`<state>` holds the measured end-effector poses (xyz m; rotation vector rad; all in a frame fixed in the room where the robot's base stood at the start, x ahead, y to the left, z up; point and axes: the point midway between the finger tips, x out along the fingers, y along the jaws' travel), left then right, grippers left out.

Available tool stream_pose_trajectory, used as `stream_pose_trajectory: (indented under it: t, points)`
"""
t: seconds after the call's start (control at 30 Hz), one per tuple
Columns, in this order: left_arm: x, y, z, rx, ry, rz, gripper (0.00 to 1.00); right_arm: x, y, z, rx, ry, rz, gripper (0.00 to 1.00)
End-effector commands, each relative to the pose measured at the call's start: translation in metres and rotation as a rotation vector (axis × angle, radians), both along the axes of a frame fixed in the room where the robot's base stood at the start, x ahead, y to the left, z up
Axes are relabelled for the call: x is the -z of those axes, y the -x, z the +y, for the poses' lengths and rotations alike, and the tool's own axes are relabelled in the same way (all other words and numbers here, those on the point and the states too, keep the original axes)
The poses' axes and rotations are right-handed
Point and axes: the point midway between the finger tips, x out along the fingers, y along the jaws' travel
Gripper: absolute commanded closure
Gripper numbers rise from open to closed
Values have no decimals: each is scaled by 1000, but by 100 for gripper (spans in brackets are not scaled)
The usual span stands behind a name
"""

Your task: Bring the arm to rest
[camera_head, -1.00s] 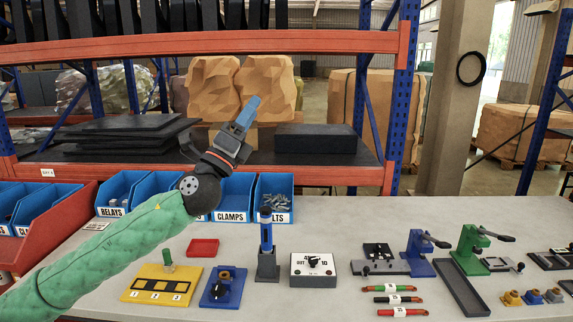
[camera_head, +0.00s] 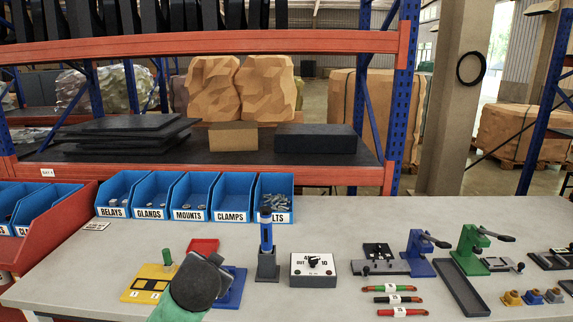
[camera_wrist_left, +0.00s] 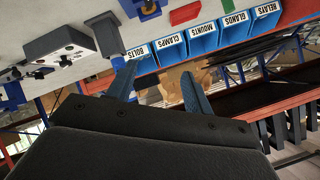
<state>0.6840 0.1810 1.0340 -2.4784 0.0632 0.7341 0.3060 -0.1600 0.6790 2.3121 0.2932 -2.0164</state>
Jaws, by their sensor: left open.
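My left arm comes in low at the bottom of the head view, with its dark wrist (camera_head: 200,282) over the front of the bench. The wrist hides the fingers there. In the left wrist view the two blue fingers of my left gripper (camera_wrist_left: 160,70) stand apart with nothing between them. The picture there is tilted, and the blue bins lie beyond the fingertips. My right gripper is in neither view.
Blue bins (camera_head: 188,214) line the back. Bare bench (camera_head: 335,220) lies behind the box.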

Motion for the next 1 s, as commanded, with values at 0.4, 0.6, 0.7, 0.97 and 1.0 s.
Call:
stream_pose_trajectory:
  t: [0.4,0.6,0.7,0.97,1.0]
  points:
    - [129,88,-10,-7,213,290,49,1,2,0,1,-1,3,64]
    - [184,136,-8,-54,280,404,49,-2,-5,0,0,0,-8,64]
    - [211,162,-7,-80,307,463,49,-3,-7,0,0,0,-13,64]
    - [279,241,-8,-149,364,630,49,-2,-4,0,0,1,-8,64]
    - [288,254,-9,-157,371,656,49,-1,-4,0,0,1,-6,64]
